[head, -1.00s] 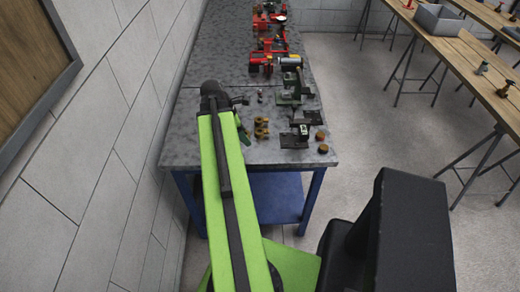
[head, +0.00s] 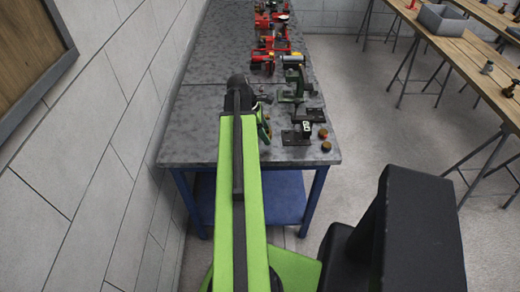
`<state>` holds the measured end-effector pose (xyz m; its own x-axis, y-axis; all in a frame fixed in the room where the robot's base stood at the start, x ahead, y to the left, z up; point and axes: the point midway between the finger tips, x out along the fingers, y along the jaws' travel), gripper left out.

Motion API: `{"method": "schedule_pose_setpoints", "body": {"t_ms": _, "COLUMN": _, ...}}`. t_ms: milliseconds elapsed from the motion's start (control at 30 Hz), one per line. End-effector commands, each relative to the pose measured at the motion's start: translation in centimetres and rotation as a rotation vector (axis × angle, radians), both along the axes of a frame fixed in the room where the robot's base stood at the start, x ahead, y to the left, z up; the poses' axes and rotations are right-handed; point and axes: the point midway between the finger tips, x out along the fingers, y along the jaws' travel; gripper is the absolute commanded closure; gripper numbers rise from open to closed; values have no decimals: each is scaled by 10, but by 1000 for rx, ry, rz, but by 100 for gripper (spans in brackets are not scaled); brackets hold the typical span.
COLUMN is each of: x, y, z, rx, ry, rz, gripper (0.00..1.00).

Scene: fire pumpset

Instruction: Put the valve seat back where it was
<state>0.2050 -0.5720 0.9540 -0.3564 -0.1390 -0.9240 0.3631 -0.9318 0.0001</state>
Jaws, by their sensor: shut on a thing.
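My gripper (head: 265,99) is at the far end of my green arm, over the grey workbench (head: 190,142). It is small and dark in the head view and points right from the dark wrist. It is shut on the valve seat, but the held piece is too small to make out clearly. A green part (head: 264,127) shows just right of my arm. My arm hides the bench surface behind and left of it, so the place for the valve seat cannot be told from here.
A black bracket (head: 297,135) and two small brown round pieces (head: 325,146) stand at the bench's near right. A green-grey machine (head: 293,83) and red pump parts (head: 272,50) stand farther back. The bench's left strip is clear beside the block wall (head: 75,180).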

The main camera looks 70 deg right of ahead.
Motion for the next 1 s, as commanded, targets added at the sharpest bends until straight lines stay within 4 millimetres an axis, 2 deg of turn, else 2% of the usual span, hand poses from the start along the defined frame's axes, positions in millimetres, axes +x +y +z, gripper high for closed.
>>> {"method": "schedule_pose_setpoints", "body": {"t_ms": 33, "x": 9, "y": -1, "z": -10, "rx": 0, "ry": 1, "rz": 3, "gripper": 100}}
{"method": "schedule_pose_setpoints", "body": {"t_ms": 100, "x": 16, "y": 0, "z": -12, "rx": 0, "ry": 1, "rz": 1, "gripper": 100}}
{"method": "schedule_pose_setpoints", "body": {"t_ms": 333, "x": 19, "y": 2, "z": -16, "rx": 0, "ry": 1, "rz": -1, "gripper": 100}}
{"method": "schedule_pose_setpoints", "body": {"t_ms": 567, "x": 19, "y": 1, "z": -54, "rx": 0, "ry": 1, "rz": -1, "gripper": 100}}
{"method": "schedule_pose_setpoints", "body": {"t_ms": 800, "x": 18, "y": 1, "z": -51, "rx": 1, "ry": 0, "rz": -1, "gripper": 100}}
{"method": "schedule_pose_setpoints", "body": {"t_ms": 967, "x": 18, "y": 1, "z": -56, "rx": 1, "ry": 0, "rz": -1, "gripper": 100}}
{"method": "schedule_pose_setpoints", "body": {"t_ms": 1000, "x": 18, "y": 1, "z": -54, "rx": 1, "ry": 0, "rz": -1, "gripper": 39}}
